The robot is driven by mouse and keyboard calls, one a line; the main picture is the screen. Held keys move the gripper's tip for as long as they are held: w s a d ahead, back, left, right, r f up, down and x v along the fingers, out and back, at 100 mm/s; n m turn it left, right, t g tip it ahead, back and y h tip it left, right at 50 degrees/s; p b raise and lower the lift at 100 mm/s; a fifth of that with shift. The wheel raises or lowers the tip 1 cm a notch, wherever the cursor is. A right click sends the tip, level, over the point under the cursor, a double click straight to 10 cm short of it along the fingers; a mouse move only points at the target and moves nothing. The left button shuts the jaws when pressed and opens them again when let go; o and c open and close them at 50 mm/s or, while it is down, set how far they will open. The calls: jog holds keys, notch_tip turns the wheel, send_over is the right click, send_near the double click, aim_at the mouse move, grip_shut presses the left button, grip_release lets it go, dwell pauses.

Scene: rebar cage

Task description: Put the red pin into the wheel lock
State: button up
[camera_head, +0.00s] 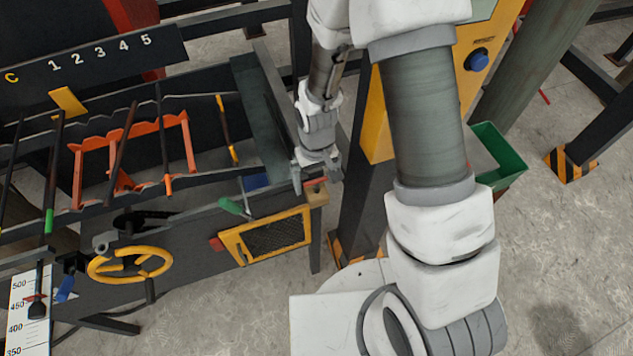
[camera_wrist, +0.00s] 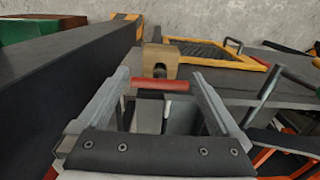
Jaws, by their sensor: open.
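The red pin (camera_wrist: 160,85) shows as a red bar lying crosswise between my fingertips in the wrist view. In the head view it is a small red strip (camera_head: 314,182) beside a wooden block (camera_head: 319,197) at the right end of the bench. My gripper (camera_wrist: 160,82) is open, one finger at each end of the red bar; whether they touch it I cannot tell. The gripper also shows in the head view (camera_head: 316,176), pointing down over the pin. The yellow handwheel (camera_head: 130,265) is on the bench front at the left. The lock's hole is not clearly visible.
A yellow-framed mesh panel (camera_head: 265,235) and a green handle (camera_head: 234,207) are left of the gripper. Orange notched racks (camera_head: 130,142) and bars fill the bench. A dark and yellow post (camera_head: 375,150) stands close at the right. A green bin (camera_head: 498,150) is beyond it.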

jog(key=shift+c, duration=0.2)
jog(key=c, duration=1.3)
jog(key=shift+o, duration=0.2)
